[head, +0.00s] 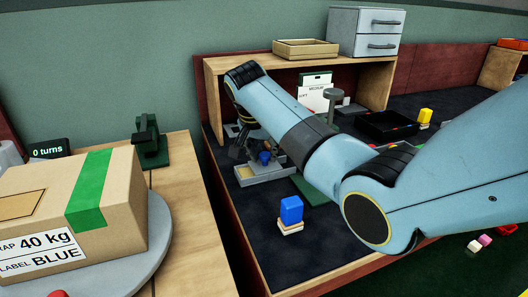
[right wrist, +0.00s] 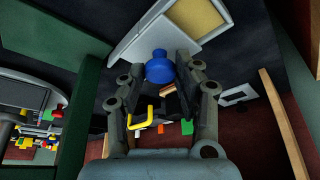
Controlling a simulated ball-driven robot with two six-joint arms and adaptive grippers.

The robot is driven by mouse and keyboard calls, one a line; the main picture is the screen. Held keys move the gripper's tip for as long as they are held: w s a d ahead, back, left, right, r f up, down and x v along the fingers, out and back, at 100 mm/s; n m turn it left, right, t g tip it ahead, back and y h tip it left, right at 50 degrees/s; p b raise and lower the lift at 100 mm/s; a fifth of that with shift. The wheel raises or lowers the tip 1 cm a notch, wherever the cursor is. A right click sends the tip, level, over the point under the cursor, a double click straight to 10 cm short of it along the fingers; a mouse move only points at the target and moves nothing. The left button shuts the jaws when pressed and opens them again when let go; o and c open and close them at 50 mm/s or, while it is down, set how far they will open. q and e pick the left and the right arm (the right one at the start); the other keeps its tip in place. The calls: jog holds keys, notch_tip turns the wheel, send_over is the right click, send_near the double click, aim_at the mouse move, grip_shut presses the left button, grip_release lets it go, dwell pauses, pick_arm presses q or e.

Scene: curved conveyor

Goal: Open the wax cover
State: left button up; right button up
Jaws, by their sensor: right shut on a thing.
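The wax cover's blue knob (right wrist: 160,68) sits between the fingertips of my right gripper (right wrist: 160,72) in the right wrist view. The gripper is shut on this knob. A light grey tray (right wrist: 150,38) lies just beyond the fingertips, with a tan block (right wrist: 195,20) of wax showing in it. In the head view my right gripper (head: 254,148) is over the grey tray (head: 262,173), and the blue knob (head: 264,158) shows below the fingers. How far the cover itself is open cannot be told. My left gripper is not in view.
A blue block (head: 291,210) on a pale base stands nearer on the dark bench. A black tray (head: 388,126) and a yellow block (head: 425,116) lie right of my arm. A shelf (head: 300,65) stands behind. A cardboard box (head: 75,205) sits on a turntable at left.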

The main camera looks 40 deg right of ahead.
aim_at(278, 163)
grip_shut()
jog(key=d, duration=0.1)
jog(key=d+p, duration=0.2)
jog(key=shift+s+d+r, duration=0.1)
jog(key=shift+s+r, duration=0.15)
jog(key=shift+s, duration=0.15)
jog(key=shift+s+d+f, duration=0.1)
jog(key=shift+d+f, duration=0.05)
jog(key=shift+d, duration=0.2)
jog(key=shift+f, duration=0.15)
jog(key=o, duration=1)
grip_release()
jog(key=shift+a, duration=0.1)
